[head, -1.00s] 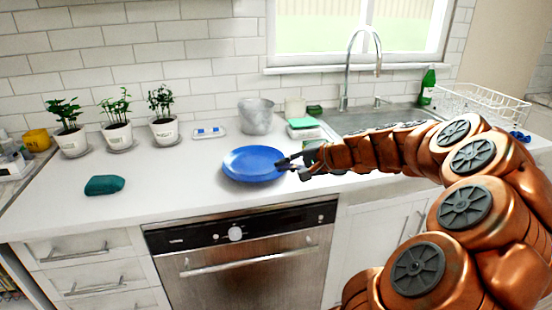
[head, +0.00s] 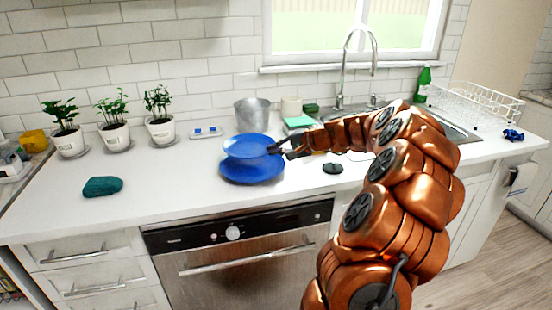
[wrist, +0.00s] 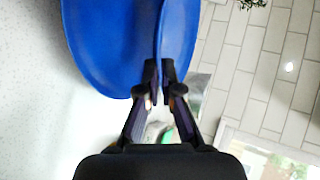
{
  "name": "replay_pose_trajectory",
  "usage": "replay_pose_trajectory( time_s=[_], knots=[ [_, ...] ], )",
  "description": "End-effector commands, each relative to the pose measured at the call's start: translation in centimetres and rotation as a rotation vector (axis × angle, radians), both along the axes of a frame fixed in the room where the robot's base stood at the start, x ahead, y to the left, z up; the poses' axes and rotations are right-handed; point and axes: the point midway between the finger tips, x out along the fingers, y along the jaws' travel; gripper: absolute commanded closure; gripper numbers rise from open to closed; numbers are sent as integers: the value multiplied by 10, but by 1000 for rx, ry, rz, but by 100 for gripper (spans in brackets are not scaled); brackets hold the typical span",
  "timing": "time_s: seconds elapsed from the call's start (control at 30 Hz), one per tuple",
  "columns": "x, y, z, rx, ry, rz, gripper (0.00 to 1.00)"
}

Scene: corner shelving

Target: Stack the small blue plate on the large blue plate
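The small blue plate (head: 246,148) is held by its right edge in my gripper (head: 277,149), above the large blue plate (head: 252,174). The large plate lies on the white counter behind the dishwasher's front edge. In the head view the small plate overlaps the back part of the large one, with a gap showing between them at the front. In the wrist view the fingers (wrist: 159,75) are closed on the thin rim of the small plate (wrist: 178,30). The large plate (wrist: 105,50) shows to its left there. The exact height of the gap is hard to tell.
A metal bucket (head: 252,117) stands just behind the plates. Potted plants (head: 115,132) line the wall at left. A teal cloth-like item (head: 102,187) lies front left. The sink (head: 345,128) is farther right.

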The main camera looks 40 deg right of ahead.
Motion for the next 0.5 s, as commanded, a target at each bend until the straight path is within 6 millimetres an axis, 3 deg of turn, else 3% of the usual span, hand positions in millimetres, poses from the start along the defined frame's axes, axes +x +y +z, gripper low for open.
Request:
replay_pose_trajectory(
  time_s=[0.23,0.5],
  knots=[
    [-1,-1,-28,1,-1,-3,100],
    [-1,0,-33,-1,-3,-1,100]
  ],
)
